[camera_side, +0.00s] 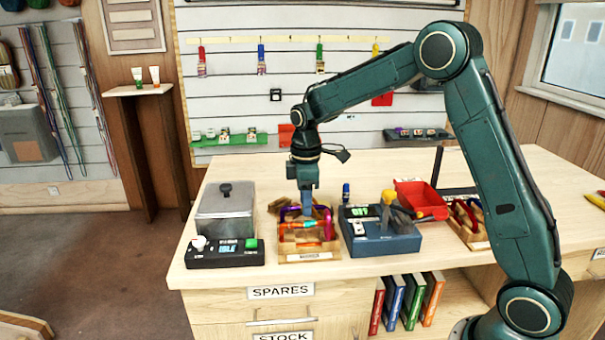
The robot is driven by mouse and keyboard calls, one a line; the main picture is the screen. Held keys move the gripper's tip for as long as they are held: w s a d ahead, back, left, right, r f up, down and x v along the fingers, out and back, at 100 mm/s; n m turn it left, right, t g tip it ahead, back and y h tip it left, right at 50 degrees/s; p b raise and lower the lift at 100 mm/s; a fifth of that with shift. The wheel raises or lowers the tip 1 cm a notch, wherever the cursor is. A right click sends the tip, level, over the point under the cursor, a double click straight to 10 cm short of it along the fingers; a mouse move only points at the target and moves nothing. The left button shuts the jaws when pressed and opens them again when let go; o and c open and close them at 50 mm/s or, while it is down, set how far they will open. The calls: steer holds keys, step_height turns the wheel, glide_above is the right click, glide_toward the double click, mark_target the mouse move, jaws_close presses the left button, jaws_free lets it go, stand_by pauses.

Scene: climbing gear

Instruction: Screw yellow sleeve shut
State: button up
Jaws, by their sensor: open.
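A wooden rack (308,257) with a small front label stands on the bench, holding coloured carabiners. Purple (291,211), orange-red and teal parts show in it, and a magenta carabiner (328,224) shows at its right side. I cannot pick out a yellow sleeve there; the parts are small and partly behind my gripper. My gripper (307,212) points straight down over the rack's back part, close to the carabiners. It is open, and whether it touches anything cannot be told. A second rack (470,235) with dark red and orange-yellow carabiners stands to the right.
A grey metal box (226,211) and a black device (224,254) reading "IDLE" stand left of the rack. A blue device (379,236) with a green display is close on its right, with a red bin (422,199) behind.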

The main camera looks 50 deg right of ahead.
steer(key=shift+w+d, duration=0.6)
steer(key=shift+d, duration=0.05)
stand_by(0.8)
steer(key=shift+f, duration=1.45)
steer(key=shift+a, duration=0.1)
stand_by(0.3)
steer(key=shift+s+a, duration=0.55)
steer(key=shift+s, duration=0.05)
steer(key=shift+r, duration=0.15)
steer(key=shift+d+r, duration=0.25)
steer(key=shift+r, duration=1.05)
steer(key=shift+w+d, duration=0.75)
steer(key=shift+d, duration=0.05)
stand_by(0.6)
